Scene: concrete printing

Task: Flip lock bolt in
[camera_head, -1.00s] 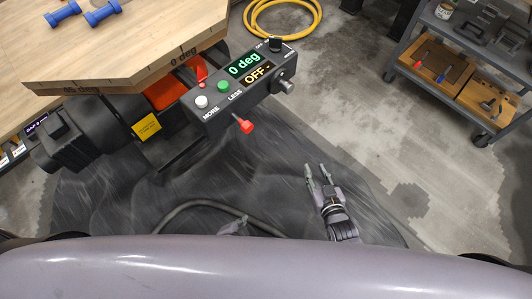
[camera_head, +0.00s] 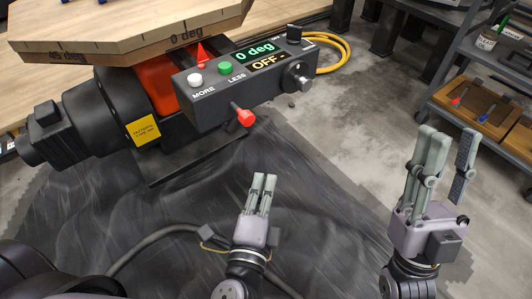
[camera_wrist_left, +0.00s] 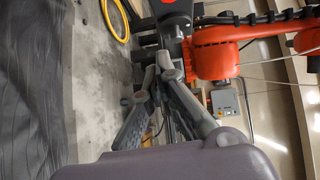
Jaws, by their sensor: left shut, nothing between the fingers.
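The lock bolt with a red knob (camera_head: 246,118) sticks out of the front lower side of the black control box (camera_head: 235,82), below the displays reading "0 deg" and "OFF". My left gripper (camera_head: 264,178) is shut and empty. It points up the picture, below the red knob and apart from it. Its grey fingers also show in the left wrist view (camera_wrist_left: 160,82). My right gripper (camera_head: 450,138) is open and empty, raised at the right, well away from the box.
A wooden turntable (camera_head: 120,48) marked in degrees sits above the motor unit (camera_head: 85,120). A black hose (camera_head: 150,243) lies on the dark mat. A grey cart (camera_head: 445,92) with trays stands at the right. A yellow hose (camera_head: 335,52) lies behind the box.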

